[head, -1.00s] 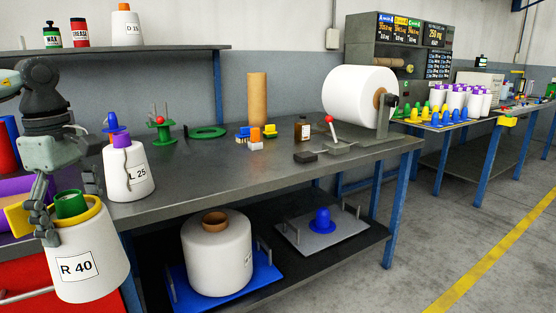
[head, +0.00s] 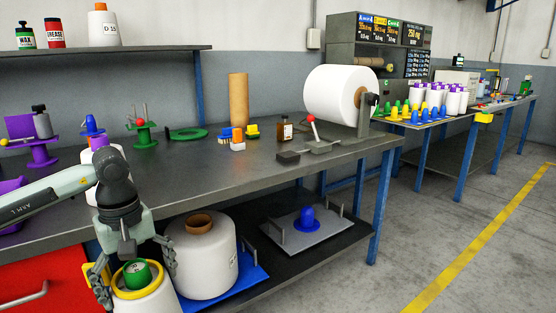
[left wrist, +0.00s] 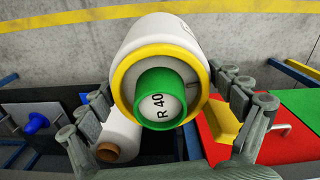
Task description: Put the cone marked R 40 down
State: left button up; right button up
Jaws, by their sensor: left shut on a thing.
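My left gripper (head: 133,272) is shut on the cone marked R 40 (head: 150,302), with a finger on either side. The cone is white with a yellow ring and a green core; in the head view the bottom edge cuts it off. In the left wrist view the core top of the cone (left wrist: 158,103) reads R 40, and the gripper (left wrist: 166,98) has fingers left and right of it. The cone hangs in front of the bench, near the lower shelf's left end. My right gripper is not in view.
A large white cone (head: 205,260) stands on a blue board (head: 250,272) on the lower shelf. Right of it lies a grey plate (head: 325,235) with a blue peg (head: 307,217). A red drawer front (head: 45,283) is left of the held cone. The floor at right is clear.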

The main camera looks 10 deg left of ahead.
pick_arm(q)
jog(key=w+d+f+m, duration=0.1)
jog(key=w+d+m, duration=0.1)
jog(key=d+m, duration=0.4)
jog(key=w+d+f+m, duration=0.1)
jog(key=d+m, duration=0.4)
jog(key=d, duration=0.6)
jog(key=shift+w+d+f+m, duration=0.3)
jog(key=shift+w+f+m, duration=0.1)
jog(key=shift+w, duration=0.45)
